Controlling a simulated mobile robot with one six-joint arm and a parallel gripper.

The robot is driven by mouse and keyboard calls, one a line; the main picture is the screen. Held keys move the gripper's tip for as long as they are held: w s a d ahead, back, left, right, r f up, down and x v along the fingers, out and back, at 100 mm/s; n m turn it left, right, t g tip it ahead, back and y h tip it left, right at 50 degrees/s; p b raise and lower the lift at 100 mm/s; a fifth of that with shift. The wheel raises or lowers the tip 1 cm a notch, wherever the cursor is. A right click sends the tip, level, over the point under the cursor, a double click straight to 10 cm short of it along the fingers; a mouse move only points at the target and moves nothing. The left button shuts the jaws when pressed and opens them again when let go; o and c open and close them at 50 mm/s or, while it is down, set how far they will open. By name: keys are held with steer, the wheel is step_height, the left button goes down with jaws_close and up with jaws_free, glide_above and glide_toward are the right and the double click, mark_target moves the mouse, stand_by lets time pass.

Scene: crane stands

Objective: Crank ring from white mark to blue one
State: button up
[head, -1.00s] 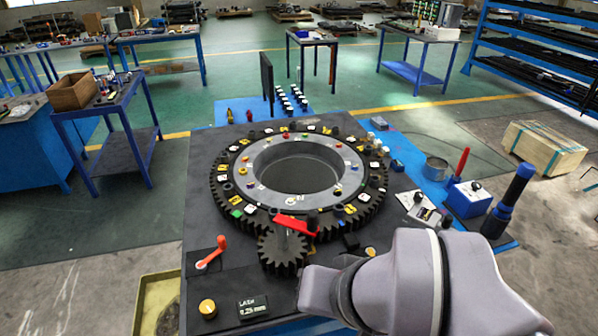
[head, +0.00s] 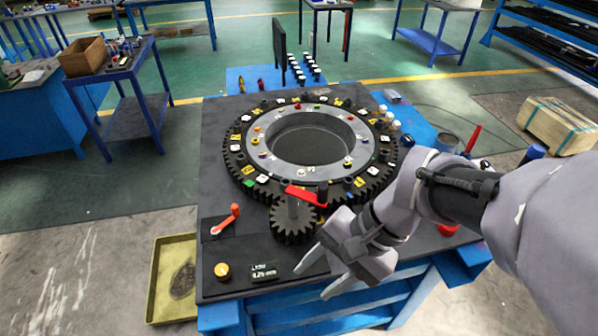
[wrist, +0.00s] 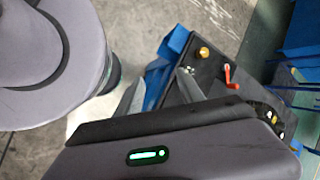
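The ring (head: 232,160) is a large black toothed gear lying flat, with small white, yellow, green and other tiles on its top and a grey inner ring (head: 263,137). Several white tiles show; I cannot pick out a blue mark. A small dark pinion (head: 291,226) meshes with its near edge. A red crank arm (head: 302,195) lies above the pinion, with a dark upright knob (head: 323,192) at its right end. My gripper (head: 311,284) is open and empty, in front of and below the pinion, touching nothing visible. The wrist view shows its fingers but not the crank.
The lever also shows in the wrist view (wrist: 231,76). Small items stand right of the ring. A yellow tray (head: 172,280) lies on the floor.

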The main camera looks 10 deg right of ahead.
steer(key=w+d+m+t+y+p, duration=0.2)
steer(key=w+d+m+y+p, duration=0.1)
steer(key=w+m+y, duration=0.3)
steer(key=m+t+p, duration=0.3)
steer(key=m+t, duration=0.8)
steer(key=m, duration=0.2)
glide_toward(312, 195)
steer(key=s+d+r, duration=0.4)
steer(key=s, duration=0.2)
steer(key=x, duration=0.8)
steer(key=b+x, duration=0.1)
steer(key=x, duration=0.8)
steer(key=shift+w+d+f, duration=0.2)
steer(key=shift+w+f, duration=0.1)
steer(key=shift+c, duration=0.5)
jaws_close()
